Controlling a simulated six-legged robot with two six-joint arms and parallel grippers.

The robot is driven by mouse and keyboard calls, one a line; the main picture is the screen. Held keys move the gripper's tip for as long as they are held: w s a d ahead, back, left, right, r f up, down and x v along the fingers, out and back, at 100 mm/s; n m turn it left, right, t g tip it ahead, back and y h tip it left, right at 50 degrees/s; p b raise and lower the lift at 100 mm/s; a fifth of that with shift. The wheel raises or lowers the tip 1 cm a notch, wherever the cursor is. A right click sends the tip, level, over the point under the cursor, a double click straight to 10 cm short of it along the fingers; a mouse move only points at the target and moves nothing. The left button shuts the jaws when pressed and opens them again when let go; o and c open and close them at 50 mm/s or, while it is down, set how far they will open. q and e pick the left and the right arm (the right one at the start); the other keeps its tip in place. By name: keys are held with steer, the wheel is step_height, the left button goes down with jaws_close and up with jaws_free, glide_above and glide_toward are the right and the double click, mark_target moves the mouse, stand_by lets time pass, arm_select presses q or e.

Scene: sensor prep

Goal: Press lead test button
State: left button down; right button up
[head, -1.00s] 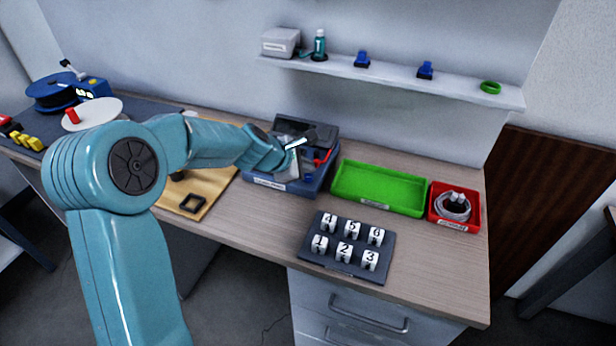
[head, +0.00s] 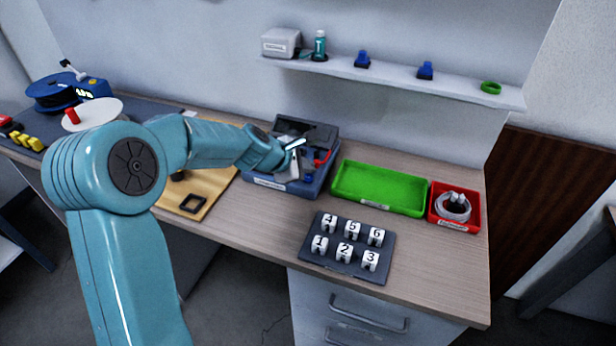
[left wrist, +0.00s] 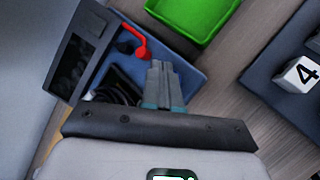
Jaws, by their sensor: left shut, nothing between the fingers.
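The blue test station (head: 265,181) stands at the back of the bench, with a dark raised panel (head: 318,131) and a red lead (head: 322,158). A small blue button-like part (head: 309,177) shows at its right front. My left gripper (head: 294,171) is over the station, fingers pointing down. In the left wrist view the closed, empty fingers (left wrist: 159,67) are over the station's blue tray (left wrist: 185,77), below the red lead (left wrist: 139,47) in the picture. Whether they touch the station cannot be told. The button is not clear there. My right gripper is out of view.
A green tray (head: 337,187) and a red bin (head: 472,225) with a coiled cable stand right of the station. A dark board with numbered white blocks (head: 352,266) lies in front. A shelf (head: 420,87) hangs above. Bare bench lies between station and board.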

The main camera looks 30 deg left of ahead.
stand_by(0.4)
arm_select(q)
steer(key=shift+f+b, duration=0.4)
steer(key=shift+f, duration=0.1)
steer(key=shift+f+b, duration=0.45)
stand_by(0.5)
stand_by(0.3)
steer(key=shift+r+p, duration=0.9)
steer(key=shift+p, duration=0.05)
step_height(320, 180, up, 5)
steer(key=p, duration=0.5)
stand_by(0.4)
